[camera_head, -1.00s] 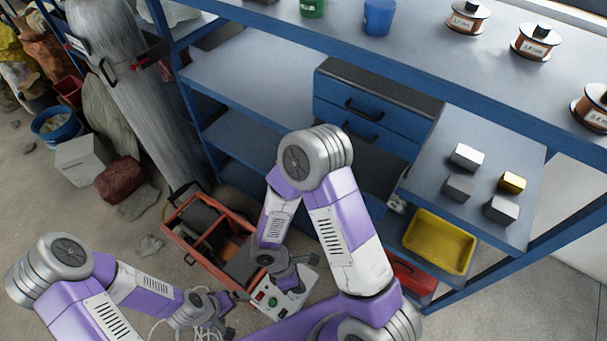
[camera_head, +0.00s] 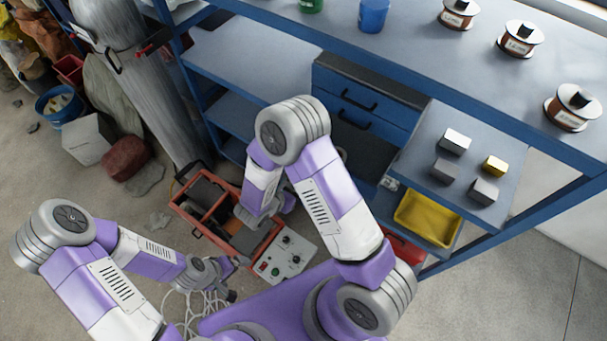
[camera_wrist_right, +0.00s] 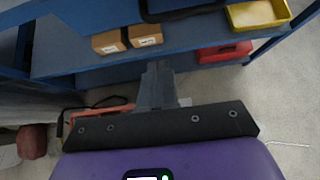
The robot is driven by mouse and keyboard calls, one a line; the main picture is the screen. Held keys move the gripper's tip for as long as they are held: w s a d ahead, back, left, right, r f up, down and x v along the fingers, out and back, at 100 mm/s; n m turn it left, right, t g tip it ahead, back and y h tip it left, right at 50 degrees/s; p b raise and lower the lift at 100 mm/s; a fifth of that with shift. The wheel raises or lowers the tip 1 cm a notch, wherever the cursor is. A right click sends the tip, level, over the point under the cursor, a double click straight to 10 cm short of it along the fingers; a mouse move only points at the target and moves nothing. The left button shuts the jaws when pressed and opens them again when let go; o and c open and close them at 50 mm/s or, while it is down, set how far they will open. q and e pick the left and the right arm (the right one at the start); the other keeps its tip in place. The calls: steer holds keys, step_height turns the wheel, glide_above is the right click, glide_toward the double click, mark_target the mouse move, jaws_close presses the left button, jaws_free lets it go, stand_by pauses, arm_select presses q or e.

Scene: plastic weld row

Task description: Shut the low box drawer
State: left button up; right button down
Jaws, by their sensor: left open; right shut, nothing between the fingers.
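A blue drawer box (camera_head: 385,107) with a dark grey top stands on the shelf in the head view. Two blue fronts with black handles show on it, one above the other. Below them is a dark opening (camera_head: 368,152), which looks like the inside of the pulled-out low drawer. My arm hides part of it. In the right wrist view, a blue front (camera_wrist_right: 95,22) with a black handle (camera_wrist_right: 185,12) crosses the top. My right gripper (camera_wrist_right: 158,75) is shut and empty, pointing toward the shelf below that handle. My left gripper (camera_head: 236,278) is open, low near the welder.
A yellow tray (camera_head: 428,220) and a grey shelf (camera_head: 450,195) with several blocks are at right.

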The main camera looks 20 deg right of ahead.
arm_select(q)
steer(key=shift+r+p, duration=0.7)
steer(key=shift+r, duration=0.1)
arm_select(e)
steer(key=w+d, duration=0.1)
steer(key=d, duration=0.2)
steer(key=w+d, duration=0.1)
steer(key=shift+w+d+f, duration=0.2)
steer(key=shift+w+d, duration=0.15)
